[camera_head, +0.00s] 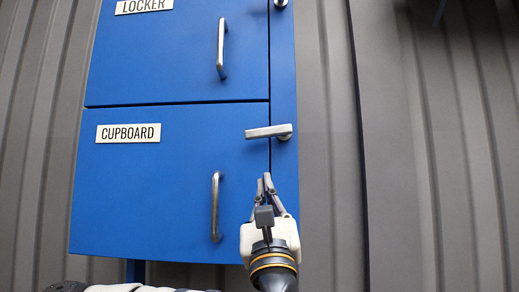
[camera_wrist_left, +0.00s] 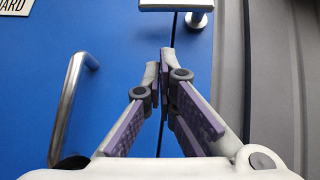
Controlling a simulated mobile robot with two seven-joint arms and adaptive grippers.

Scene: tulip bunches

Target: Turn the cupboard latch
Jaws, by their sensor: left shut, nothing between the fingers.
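The cupboard door (camera_head: 150,195) is the lower blue door, with a "CUPBOARD" label (camera_head: 128,133) at its upper left. Its latch (camera_head: 268,132) is a silver lever on the blue frame at the right, lying about level and pointing left across the door edge. The latch also shows at the top of the left wrist view (camera_wrist_left: 176,4), partly cut off. My left gripper (camera_head: 264,178) is below the latch, apart from it, with its fingers pointing up. In the left wrist view its fingertips (camera_wrist_left: 160,58) are close together with nothing between them. My right gripper is not in view.
A vertical bar handle (camera_head: 216,207) stands out from the cupboard door, left of my gripper. Above is a locker door (camera_head: 170,60) with its own handle (camera_head: 221,48) and a partly visible latch (camera_head: 281,3). Grey corrugated wall (camera_head: 430,150) lies to the right, with free room before it.

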